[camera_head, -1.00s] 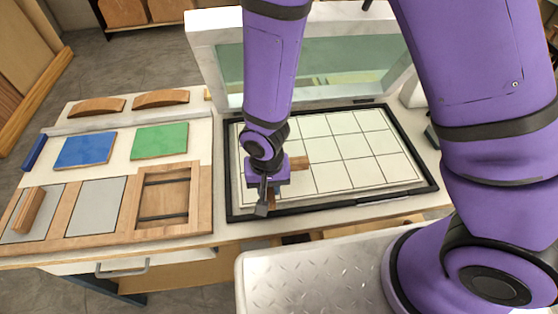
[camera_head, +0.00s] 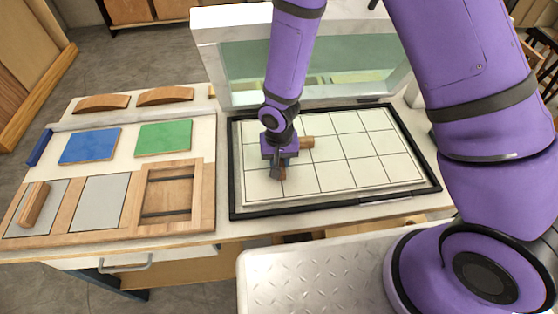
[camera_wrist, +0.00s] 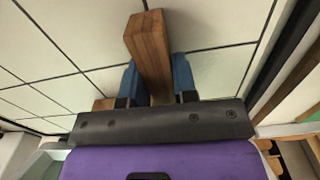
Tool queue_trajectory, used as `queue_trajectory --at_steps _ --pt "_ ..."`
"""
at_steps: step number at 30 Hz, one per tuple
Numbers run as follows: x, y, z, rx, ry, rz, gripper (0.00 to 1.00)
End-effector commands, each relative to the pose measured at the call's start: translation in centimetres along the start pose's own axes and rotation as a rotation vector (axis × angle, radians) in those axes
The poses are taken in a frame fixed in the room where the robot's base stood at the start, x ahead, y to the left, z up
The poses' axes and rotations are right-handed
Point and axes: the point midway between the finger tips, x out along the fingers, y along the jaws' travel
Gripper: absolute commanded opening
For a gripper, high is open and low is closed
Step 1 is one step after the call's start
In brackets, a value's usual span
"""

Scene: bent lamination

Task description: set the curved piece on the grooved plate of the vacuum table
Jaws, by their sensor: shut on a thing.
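My gripper (camera_head: 279,168) is over the left part of the vacuum table's pale grooved plate (camera_head: 372,145). It is shut on the brown wooden curved piece (camera_head: 307,142), which sticks out to the right of the gripper; brown wood also shows just below it. In the wrist view the curved piece (camera_wrist: 148,45) stands between the two blue fingers (camera_wrist: 155,82), its end pointing away from the camera. A small bit of brown wood also shows left of the fingers. The rest is hidden by the gripper. I cannot tell whether the piece touches the plate.
A black frame (camera_head: 236,185) surrounds the plate, with a raised glassy lid (camera_head: 315,75) behind. Left on the bench are two wooden arcs (camera_head: 102,103) (camera_head: 165,96), blue (camera_head: 90,146) and green (camera_head: 164,138) sheets, and a wooden block (camera_head: 34,204). The plate's right part is clear.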

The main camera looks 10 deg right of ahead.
Motion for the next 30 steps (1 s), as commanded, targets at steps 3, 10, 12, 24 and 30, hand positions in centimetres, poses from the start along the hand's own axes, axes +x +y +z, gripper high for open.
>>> queue_trajectory --at_steps 3,10,12,24,30 --pt "0.7 0.0 0.0 0.000 0.000 0.001 0.01" --pt "0.7 0.0 0.0 0.000 0.001 0.000 0.01" --pt "0.9 0.0 0.0 0.000 0.000 0.000 0.01" --pt "0.9 0.0 0.0 0.000 0.000 0.000 0.52" --pt "-0.3 0.0 -0.1 0.001 0.002 -0.002 0.52"
